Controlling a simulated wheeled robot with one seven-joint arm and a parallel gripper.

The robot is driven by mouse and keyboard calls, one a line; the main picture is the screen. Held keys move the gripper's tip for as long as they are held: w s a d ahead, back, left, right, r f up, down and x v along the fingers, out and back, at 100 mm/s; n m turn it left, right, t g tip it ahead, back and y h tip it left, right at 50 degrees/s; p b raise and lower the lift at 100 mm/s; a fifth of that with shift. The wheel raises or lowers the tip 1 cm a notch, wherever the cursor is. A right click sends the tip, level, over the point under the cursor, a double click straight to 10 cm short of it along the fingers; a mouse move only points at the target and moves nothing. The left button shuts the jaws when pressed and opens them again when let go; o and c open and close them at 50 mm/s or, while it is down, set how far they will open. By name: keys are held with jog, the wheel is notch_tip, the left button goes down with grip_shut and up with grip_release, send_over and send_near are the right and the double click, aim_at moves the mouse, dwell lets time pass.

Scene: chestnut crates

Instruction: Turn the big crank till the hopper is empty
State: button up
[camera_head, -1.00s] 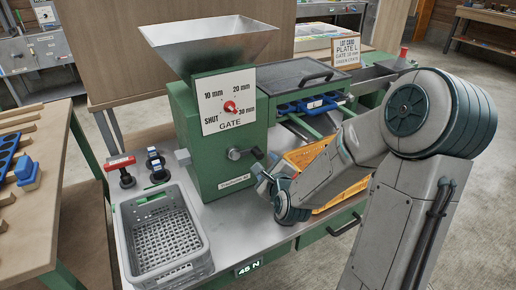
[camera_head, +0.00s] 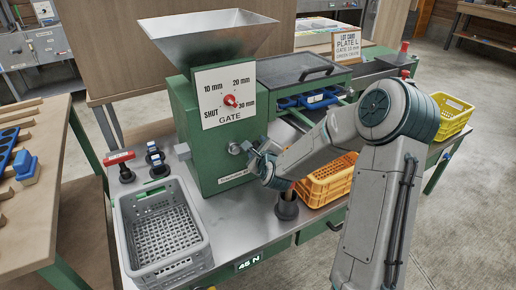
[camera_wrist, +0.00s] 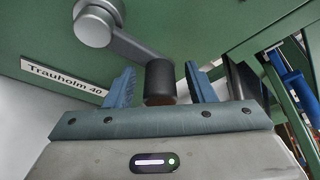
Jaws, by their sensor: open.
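The green machine (camera_head: 186,120) carries a flared metal hopper (camera_head: 210,42); its inside shows no chestnuts from this angle. The big crank's hub (camera_head: 236,148) is on the machine's front. In the wrist view, the crank arm (camera_wrist: 135,45) slants down right to a dark handle (camera_wrist: 160,82). My gripper (camera_head: 258,152) is at the handle, hiding it in the head view. In the wrist view, my gripper (camera_wrist: 160,90) is open, its blue fingers on either side of the handle with gaps. The red gate knob (camera_head: 230,100) sits on a dial marked SHUT to 30 mm.
A grey crate (camera_head: 205,245) stands at the bench's left, looking empty. A dark peg (camera_head: 287,208) stands on the bench below my wrist.

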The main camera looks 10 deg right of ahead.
grip_shut()
jog(key=shift+f, duration=0.1)
jog(key=f+m+y, duration=0.1)
jog(key=m, duration=0.1)
jog(key=shift+a+f+m+g+p, duration=0.1)
jog(key=shift+f+m+g+p, duration=0.25)
jog(key=shift+f+m+g, duration=0.05)
jog(key=shift+s+a+f+m+g+y+p, duration=0.1)
jog(key=shift+a+f+m+g+y+p, duration=0.15)
jog(key=shift+f+m+y, duration=0.35)
jog(key=shift+s+a+f+m+g+y+p, duration=0.15)
jog(key=shift+a+f+m+y, duration=0.2)
jog(key=shift+m, duration=0.35)
jog(key=shift+w, duration=0.1)
